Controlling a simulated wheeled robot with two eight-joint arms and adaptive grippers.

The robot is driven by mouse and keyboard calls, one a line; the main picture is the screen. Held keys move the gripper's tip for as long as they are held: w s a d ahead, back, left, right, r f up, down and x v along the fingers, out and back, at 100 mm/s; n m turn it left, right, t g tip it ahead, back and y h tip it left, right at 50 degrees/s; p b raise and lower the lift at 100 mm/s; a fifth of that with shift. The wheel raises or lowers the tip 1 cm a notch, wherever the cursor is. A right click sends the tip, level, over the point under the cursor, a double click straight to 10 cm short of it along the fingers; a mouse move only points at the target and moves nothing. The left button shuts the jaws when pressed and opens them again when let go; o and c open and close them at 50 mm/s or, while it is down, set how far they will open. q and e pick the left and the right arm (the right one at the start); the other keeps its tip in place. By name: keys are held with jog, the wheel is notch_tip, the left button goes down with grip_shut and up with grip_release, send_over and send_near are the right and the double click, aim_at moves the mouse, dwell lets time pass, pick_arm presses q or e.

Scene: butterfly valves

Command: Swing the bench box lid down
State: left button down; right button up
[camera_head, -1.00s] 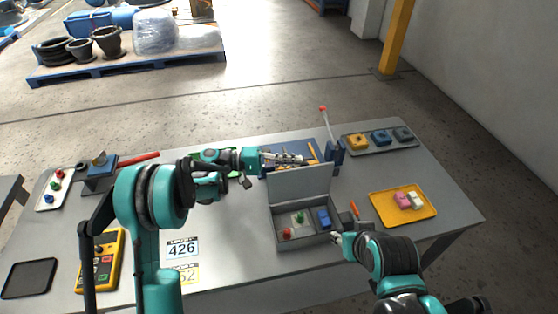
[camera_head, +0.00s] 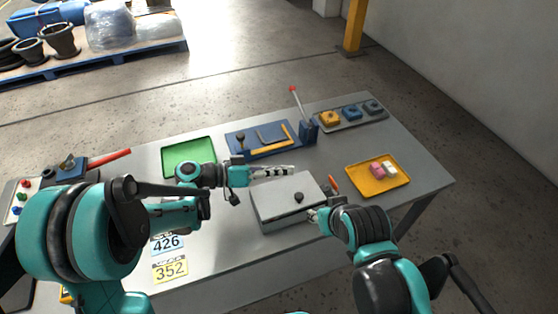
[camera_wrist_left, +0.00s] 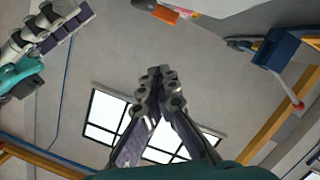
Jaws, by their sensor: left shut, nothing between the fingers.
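The bench box (camera_head: 290,219) is a low grey box near the front of the bench. Its pale grey lid (camera_head: 275,198) with a dark round knob (camera_head: 298,197) lies down over the box, hiding the contents; I cannot tell whether a small gap remains. My left gripper (camera_head: 292,170) is shut and empty at the lid's far edge; contact is unclear. Its closed fingers also show in the left wrist view (camera_wrist_left: 158,75). My right gripper (camera_head: 312,214) is beside the box's right front corner; its finger opening is too small to tell.
A yellow tray (camera_head: 399,184) with pink and white blocks lies to the right. Behind the box are a blue tool tray (camera_head: 238,153) and a blue lever stand (camera_head: 309,132) with a red-tipped lever. A green tray (camera_head: 188,159) lies at the back left. Number cards lie at the front left.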

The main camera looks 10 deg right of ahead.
aim_at(290, 205)
pick_arm(q)
jog(key=s+f+m, duration=0.1)
jog(key=s+m+b, duration=0.1)
jog(key=s+f+m+b, duration=0.1)
jog(key=shift+s+d+f+t+y, duration=0.2)
jog(key=shift+d+f+t+y, duration=0.1)
jog(key=shift+d+t, duration=0.1)
jog(key=shift+s+f+m+b, duration=0.45)
jog(key=shift+s+f+m, duration=0.05)
jog(key=shift+f, duration=0.05)
jog(key=shift+s+d+f+b, duration=0.15)
jog(key=shift+s+f+b, duration=0.4)
jog(key=shift+f, duration=0.1)
pick_arm(e)
jog(key=shift+f, duration=2.15)
